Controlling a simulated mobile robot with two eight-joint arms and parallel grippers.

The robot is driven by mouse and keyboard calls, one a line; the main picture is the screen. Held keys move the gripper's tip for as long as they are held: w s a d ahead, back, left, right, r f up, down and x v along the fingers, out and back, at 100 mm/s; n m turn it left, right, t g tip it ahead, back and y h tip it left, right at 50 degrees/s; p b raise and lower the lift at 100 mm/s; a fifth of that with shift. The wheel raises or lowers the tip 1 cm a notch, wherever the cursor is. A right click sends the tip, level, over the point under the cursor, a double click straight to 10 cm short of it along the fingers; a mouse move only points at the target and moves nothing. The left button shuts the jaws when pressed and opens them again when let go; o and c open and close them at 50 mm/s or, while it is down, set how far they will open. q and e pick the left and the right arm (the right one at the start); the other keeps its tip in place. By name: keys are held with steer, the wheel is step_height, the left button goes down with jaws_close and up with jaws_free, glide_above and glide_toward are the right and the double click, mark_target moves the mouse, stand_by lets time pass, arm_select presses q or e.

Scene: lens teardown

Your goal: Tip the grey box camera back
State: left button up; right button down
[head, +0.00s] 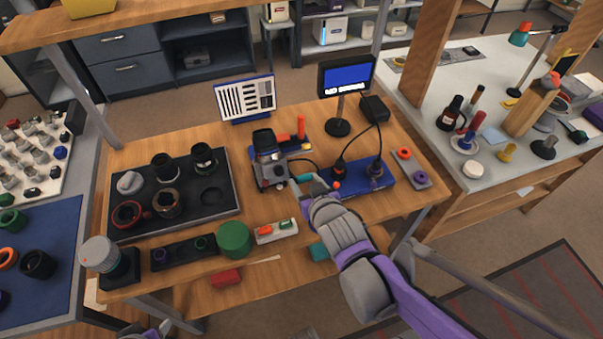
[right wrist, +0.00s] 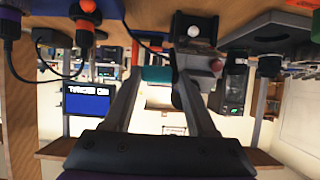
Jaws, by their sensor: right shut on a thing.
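The grey box camera (head: 270,172) stands on the wooden bench in the head view, left of my right gripper, with a black round part (head: 265,140) on top. It looks upright. My right gripper (head: 303,179) is just right of the camera's lower front. In the right wrist view its two fingers (right wrist: 158,76) close on a small teal piece (right wrist: 157,74). I cannot tell whether that piece is joined to the camera. Only a bit of my left arm shows at the bottom edge of the head view; its gripper is out of sight.
A blue tray (head: 372,186) with black cabled parts lies right of the camera. A black tray (head: 222,213) with lens parts lies left. An orange upright part (head: 301,128) and a small display (head: 346,76) stand behind. A green cylinder (head: 234,239) stands in front.

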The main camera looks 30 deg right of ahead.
steer(key=shift+t, duration=0.5)
steer(key=f+b, duration=0.1)
steer(key=s+f+b, duration=0.1)
steer(key=f, duration=0.1)
steer(key=s+f, duration=0.1)
steer(key=shift+s+f+b, duration=0.15)
steer(key=shift+f+b, duration=0.05)
steer(key=shift+b, duration=0.2)
steer(key=shift+s+a+f+b, duration=0.1)
steer(key=shift+s+f+b, duration=0.1)
steer(key=shift+f+b, duration=0.5)
steer(key=shift+s+a+f+b, duration=0.15)
steer(key=shift+f+b, duration=0.3)
steer(key=shift+f, duration=0.45)
steer(key=shift+d, duration=0.1)
steer(key=c, duration=0.7)
jaws_free()
steer(key=o, duration=0.3)
steer(key=shift+d, duration=0.2)
steer(key=shift+o, duration=0.2)
steer(key=shift+w, duration=0.1)
steer(key=shift+a+r, duration=0.1)
steer(key=shift+a, duration=0.05)
